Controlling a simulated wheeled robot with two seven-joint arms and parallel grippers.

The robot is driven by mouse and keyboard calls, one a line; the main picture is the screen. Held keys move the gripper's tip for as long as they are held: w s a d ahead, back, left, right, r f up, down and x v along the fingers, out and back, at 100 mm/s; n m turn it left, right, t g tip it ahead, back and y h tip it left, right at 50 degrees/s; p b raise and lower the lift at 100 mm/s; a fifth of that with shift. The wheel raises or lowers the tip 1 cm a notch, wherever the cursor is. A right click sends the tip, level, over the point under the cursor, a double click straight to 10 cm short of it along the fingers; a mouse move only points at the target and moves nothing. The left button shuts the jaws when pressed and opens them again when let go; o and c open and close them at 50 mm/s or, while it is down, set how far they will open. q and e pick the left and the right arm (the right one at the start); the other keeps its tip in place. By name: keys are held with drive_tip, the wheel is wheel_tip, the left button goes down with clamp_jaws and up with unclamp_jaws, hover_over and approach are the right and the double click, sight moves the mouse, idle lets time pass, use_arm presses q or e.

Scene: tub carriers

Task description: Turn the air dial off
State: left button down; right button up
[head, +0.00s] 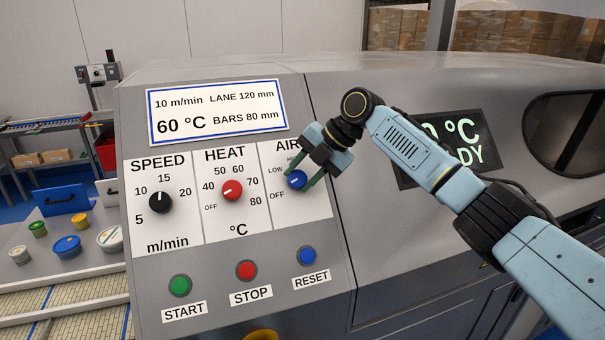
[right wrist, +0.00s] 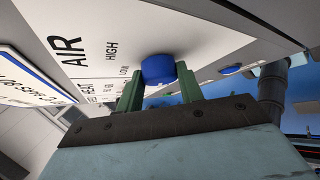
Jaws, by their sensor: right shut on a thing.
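The air dial (head: 297,180) is a small blue knob on the white AIR panel, with LOW and OFF printed to its left. A pale mark shows on its face, but I cannot tell its exact setting. My right gripper (head: 299,178) reaches down to it from the upper right, its green fingers shut on the knob. In the right wrist view the blue dial (right wrist: 158,69) sits between the two fingertips, with HIGH and LOW printed beside it. My left gripper is not in view.
The red heat dial (head: 232,190) and black speed dial (head: 160,201) are to the left on the same panel. Green start (head: 180,285), red stop (head: 246,270) and blue reset (head: 307,255) buttons sit below. A display (head: 470,150) is partly behind my right arm.

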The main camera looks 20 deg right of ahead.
drive_tip(key=o, duration=1)
drive_tip(key=b+v, duration=0.3)
drive_tip(key=v, duration=1)
drive_tip(key=shift+d+r, duration=0.1)
